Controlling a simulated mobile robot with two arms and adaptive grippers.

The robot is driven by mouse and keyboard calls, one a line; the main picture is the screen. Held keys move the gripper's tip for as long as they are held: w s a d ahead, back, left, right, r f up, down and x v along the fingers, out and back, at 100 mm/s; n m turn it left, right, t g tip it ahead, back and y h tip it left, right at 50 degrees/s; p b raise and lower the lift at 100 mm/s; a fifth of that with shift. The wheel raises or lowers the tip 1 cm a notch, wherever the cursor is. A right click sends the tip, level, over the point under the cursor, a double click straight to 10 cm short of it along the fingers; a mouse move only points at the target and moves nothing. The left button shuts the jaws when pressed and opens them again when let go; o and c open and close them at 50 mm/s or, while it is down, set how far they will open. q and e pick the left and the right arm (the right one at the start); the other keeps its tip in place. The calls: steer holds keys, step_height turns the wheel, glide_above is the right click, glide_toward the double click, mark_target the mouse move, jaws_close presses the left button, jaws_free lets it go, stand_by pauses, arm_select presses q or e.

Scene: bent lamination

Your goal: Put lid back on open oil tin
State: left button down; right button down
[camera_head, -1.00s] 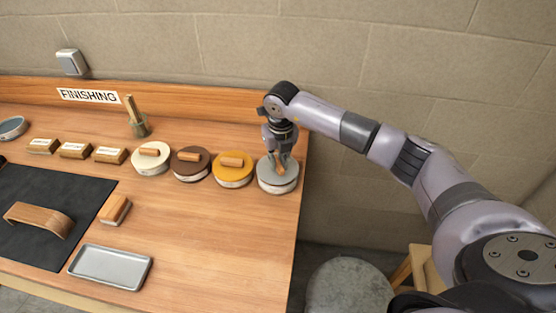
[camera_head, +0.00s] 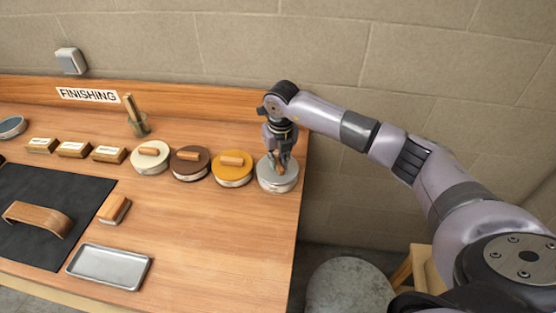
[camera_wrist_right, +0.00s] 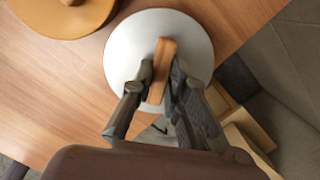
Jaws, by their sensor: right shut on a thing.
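A round grey lid (camera_head: 264,177) with a wooden handle sits at the right end of the row of tins. The grey tin's side (camera_head: 278,190) shows just under it, and I see no clear gap between them. My right gripper (camera_head: 279,166) points down from above, shut on the wooden handle. In the right wrist view the two fingers of the gripper (camera_wrist_right: 161,88) flank the handle (camera_wrist_right: 162,58) in the middle of the pale lid (camera_wrist_right: 128,45). The tin's inside is hidden. My left gripper is not in view.
An orange-topped tin (camera_head: 232,174), a brown-topped one (camera_head: 190,170) and a cream-topped one (camera_head: 143,164) stand to the left. A metal tray (camera_head: 110,267) and a bent wooden piece (camera_head: 38,217) lie nearer. The table's right edge is close beside the grey tin. Bare tabletop lies in front.

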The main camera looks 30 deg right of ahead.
steer(key=c, duration=1.5)
jaws_free()
steer(key=shift+o, duration=0.5)
steer(key=o, duration=0.4)
steer(key=shift+r, duration=0.1)
steer(key=shift+r+p, duration=2.05)
steer(key=shift+r, duration=1.4)
steer(key=shift+c, duration=0.4)
